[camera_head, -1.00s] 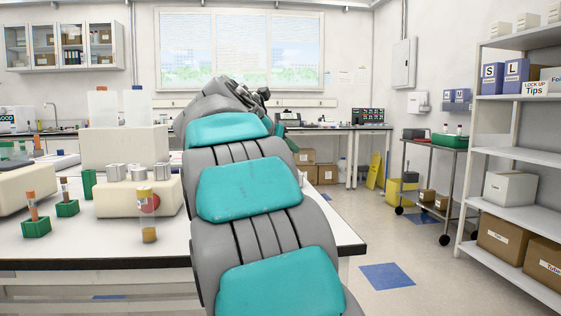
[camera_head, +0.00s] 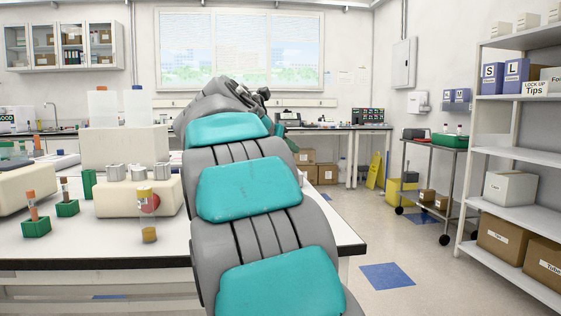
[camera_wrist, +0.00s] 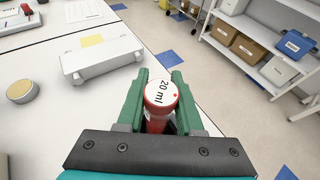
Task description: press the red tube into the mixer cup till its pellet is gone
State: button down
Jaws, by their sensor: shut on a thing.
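The red tube (camera_wrist: 160,103) stands between the green fingers of my gripper (camera_wrist: 161,98) in the wrist view. Its white cap faces the camera and reads "20 ml", with a small red dot. My gripper is shut on it. The cap covers most of the tube, so its lower end and any pellet are hidden. I cannot make out the mixer cup in either view; whatever lies under the tube is hidden by the tube and fingers. In the head view my arm hides the gripper and the red tube.
A white block-like device (camera_wrist: 101,57) lies on the white bench (camera_wrist: 85,112), with a gold-topped round container (camera_wrist: 22,90) to its left. The head view shows a yellow-capped clear tube (camera_head: 147,217) and green tube holders (camera_head: 36,229). A shelf (camera_head: 511,156) stands right, beyond open floor.

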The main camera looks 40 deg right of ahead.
notch_tip(320, 180, up, 7)
dwell(1.3)
dwell(0.4)
